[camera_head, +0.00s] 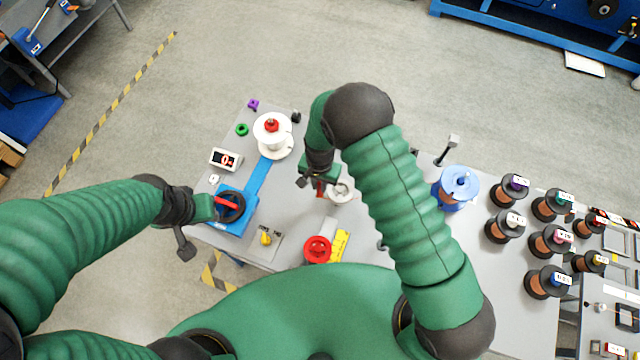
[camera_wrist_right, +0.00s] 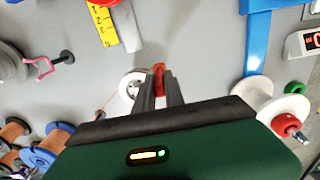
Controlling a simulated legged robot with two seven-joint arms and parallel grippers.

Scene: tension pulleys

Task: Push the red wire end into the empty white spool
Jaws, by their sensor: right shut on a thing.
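The white spool (camera_head: 272,145) stands upright on the table, left of my right gripper (camera_head: 318,186), with a red knob on top. It also shows at the lower right of the right wrist view (camera_wrist_right: 262,97). In that view my right gripper (camera_wrist_right: 160,88) is shut on a small red-orange piece, the red wire end (camera_wrist_right: 158,70); a thin reddish wire (camera_wrist_right: 103,101) shows to its left. The gripper is apart from the spool. My left gripper (camera_head: 205,208) is beside a black wheel with a red bar on a blue base (camera_head: 240,220); its jaws are unclear.
A pale pulley (camera_head: 341,191) is just right of my right gripper. Several copper-wire spools crowd the right. A blue rail (camera_head: 260,176) runs towards the white spool.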

